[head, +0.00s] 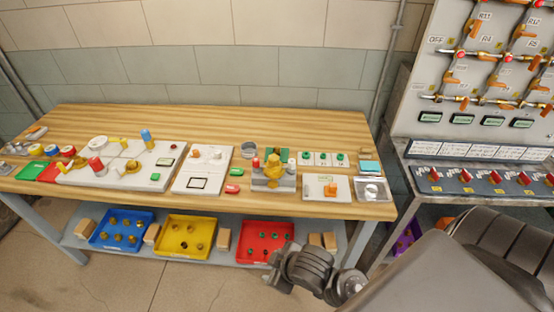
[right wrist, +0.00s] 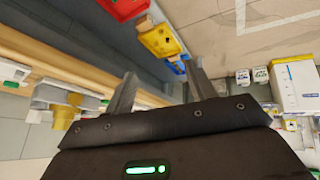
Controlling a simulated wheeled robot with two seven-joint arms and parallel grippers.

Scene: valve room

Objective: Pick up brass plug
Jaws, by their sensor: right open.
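Several small brass-coloured pieces (head: 185,246) sit in the yellow tray (head: 170,247) on the lower shelf. More brass-coloured pieces (head: 118,238) sit in the blue tray (head: 101,244). They are too small for me to tell which one is the brass plug. My right gripper (head: 276,265) is in front of the shelf, just right of the red tray (head: 244,248). In the right wrist view its two fingers (right wrist: 161,88) are apart with nothing between them. My left gripper is not in view.
The wooden table (head: 250,118) above the shelf holds boards, a yellow fixture (head: 271,173) and small parts. Wooden blocks (head: 223,238) stand between the trays. A valve panel (head: 490,80) stands at the right. The floor in front of the shelf is clear.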

